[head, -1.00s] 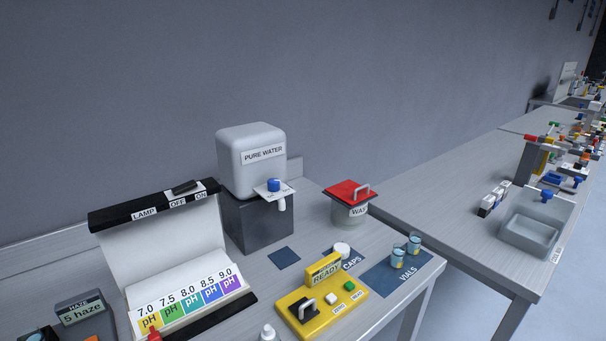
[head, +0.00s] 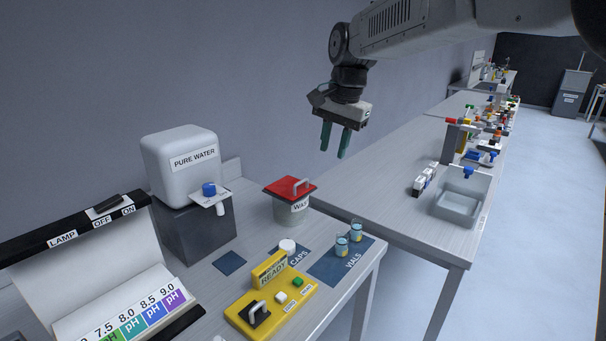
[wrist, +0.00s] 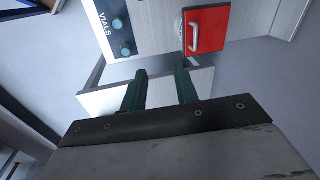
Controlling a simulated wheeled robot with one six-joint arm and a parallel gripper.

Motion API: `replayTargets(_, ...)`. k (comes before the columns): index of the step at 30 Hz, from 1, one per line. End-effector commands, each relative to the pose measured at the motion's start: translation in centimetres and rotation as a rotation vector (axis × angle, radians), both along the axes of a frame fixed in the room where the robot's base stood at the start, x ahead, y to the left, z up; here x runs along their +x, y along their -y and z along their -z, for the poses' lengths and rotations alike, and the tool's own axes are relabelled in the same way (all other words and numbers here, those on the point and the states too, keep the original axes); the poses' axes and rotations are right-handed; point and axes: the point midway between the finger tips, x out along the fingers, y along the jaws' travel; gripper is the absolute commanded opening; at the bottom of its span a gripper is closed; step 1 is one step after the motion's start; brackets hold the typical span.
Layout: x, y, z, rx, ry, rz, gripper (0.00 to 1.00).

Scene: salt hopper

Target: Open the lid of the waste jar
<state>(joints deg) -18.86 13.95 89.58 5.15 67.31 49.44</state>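The waste jar (head: 291,211) is a pale round jar with a partly hidden "WAS..." label. It stands near the back right corner of the bench. Its square red lid (head: 283,188) is shut and has a grey loop handle (head: 301,187). In the wrist view the red lid (wrist: 210,36) and its pale handle (wrist: 194,30) show at the upper right, beyond the fingertips. My gripper (head: 335,153) is open and empty, pointing down, above and to the right of the jar. Its two green fingers also show in the wrist view (wrist: 160,78), apart from the lid.
The pure water tank (head: 170,165) stands left of the jar. In front are a white cap (head: 287,246), two vials (head: 348,239) on a blue mat (head: 328,268) and a yellow meter (head: 245,312). A second bench (head: 390,205) with a grey basin (head: 455,209) is to the right.

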Motion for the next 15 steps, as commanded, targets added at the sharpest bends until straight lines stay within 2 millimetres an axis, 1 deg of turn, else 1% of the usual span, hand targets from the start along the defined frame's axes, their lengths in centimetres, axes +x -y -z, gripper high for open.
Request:
replayTargets(1, 1.5, -1.7, 0.9, 0.007, -0.007, 0.020, 0.30)
replayTargets(3, 3.1, -3.5, 1.8, 0.019, -0.012, 0.048, 0.30)
replayTargets(6, 4.5, -5.1, 2.6, 0.030, -0.016, 0.079, 0.30)
replayTargets(9, 5.1, -6.0, 3.3, 0.035, -0.019, 0.094, 0.30)
replayTargets(11, 5.3, -6.2, 3.7, 0.037, -0.019, 0.098, 0.30)
replayTargets(15, 5.5, -6.5, 5.7, 0.036, -0.022, 0.098, 0.30)
